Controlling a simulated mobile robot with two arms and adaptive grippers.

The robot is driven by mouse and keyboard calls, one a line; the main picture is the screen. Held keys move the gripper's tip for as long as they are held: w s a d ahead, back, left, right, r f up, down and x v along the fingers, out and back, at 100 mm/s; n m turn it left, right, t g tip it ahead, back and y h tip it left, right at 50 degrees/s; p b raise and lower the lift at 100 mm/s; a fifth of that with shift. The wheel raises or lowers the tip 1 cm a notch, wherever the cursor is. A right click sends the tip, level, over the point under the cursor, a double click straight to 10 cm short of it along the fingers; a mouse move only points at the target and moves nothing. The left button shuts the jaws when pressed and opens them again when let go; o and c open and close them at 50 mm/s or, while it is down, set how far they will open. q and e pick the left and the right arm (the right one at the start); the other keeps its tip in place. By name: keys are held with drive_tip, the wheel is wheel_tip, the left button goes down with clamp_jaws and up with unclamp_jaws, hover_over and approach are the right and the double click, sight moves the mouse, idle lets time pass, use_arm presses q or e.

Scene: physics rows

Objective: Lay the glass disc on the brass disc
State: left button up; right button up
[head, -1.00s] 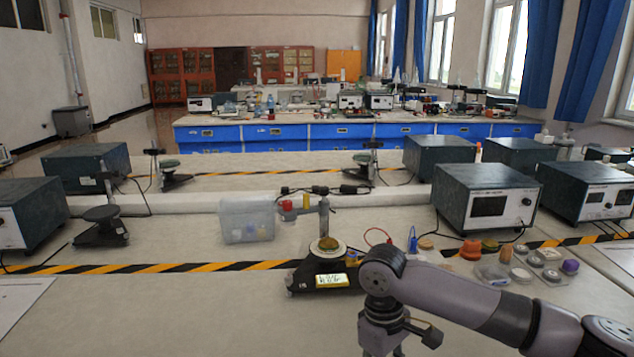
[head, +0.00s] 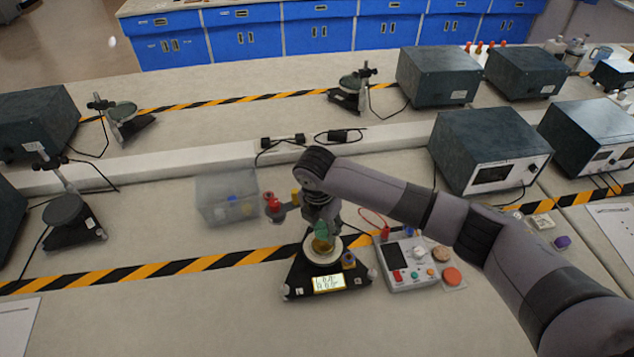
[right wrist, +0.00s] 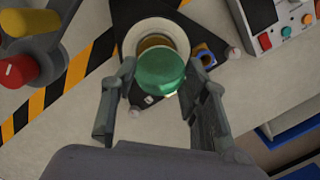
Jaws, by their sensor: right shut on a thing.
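The green glass disc (right wrist: 160,70) is held between the two fingers of my right gripper (right wrist: 161,75) in the right wrist view. It also shows in the head view (head: 321,229), just under my right gripper (head: 321,215). The brass disc (head: 322,245) sits on the round pale plate of a black stand with a lit display. In the right wrist view the brass disc (right wrist: 155,42) is partly hidden behind the glass disc. The glass disc is over the brass disc; I cannot tell whether they touch. My left gripper is not in view.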

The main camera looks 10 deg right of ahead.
sight(322, 244)
drive_tip(key=shift+w+a+r+n, duration=0.1)
drive_tip(key=shift+w+r+n, duration=0.15)
drive_tip(key=shift+w+n, duration=0.05)
drive_tip(key=shift+f, duration=0.1)
drive_tip(key=shift+s+f+b, duration=0.35)
drive_tip(key=shift+f+b, duration=0.35)
drive_tip(key=shift+b, duration=0.3)
drive_tip(key=f+b, duration=0.3)
drive_tip(key=shift+w, duration=0.2)
drive_tip(key=shift+p, duration=0.75)
drive_tip(key=shift+f, duration=0.5)
idle(0.9)
drive_tip(key=o, duration=1.3)
